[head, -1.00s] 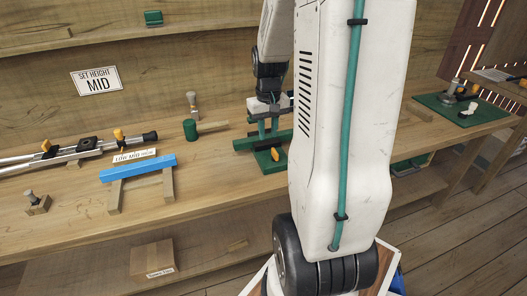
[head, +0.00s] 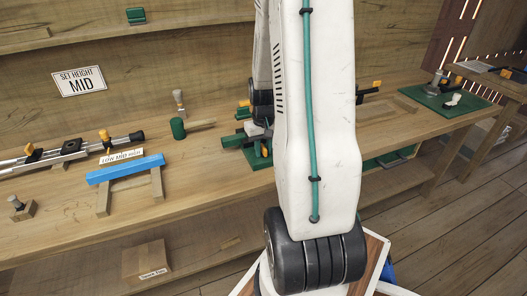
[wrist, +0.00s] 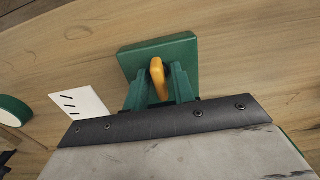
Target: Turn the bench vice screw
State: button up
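The bench vice is a green block (head: 232,141) on the bench, partly hidden behind my arm in the head view. In the wrist view, its green plate (wrist: 190,48) lies ahead of my gripper. An orange-yellow handle (wrist: 157,72) stands at the middle of the plate's near side, and it also shows in the head view (head: 264,150). My gripper (wrist: 159,84) has two green fingers set apart, one on each side of the handle. A narrow gap seems to show around the handle. The screw itself is not clearly seen.
A blue bar on wooden legs (head: 126,168) and a long clamp (head: 70,148) are further left. A white card (wrist: 82,102) lies left of my gripper. A green board (head: 440,100) is at the right.

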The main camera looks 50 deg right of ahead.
jog(key=c, duration=0.5)
jog(key=shift+n, duration=2)
jog(key=n, duration=0.2)
jog(key=shift+n, duration=1)
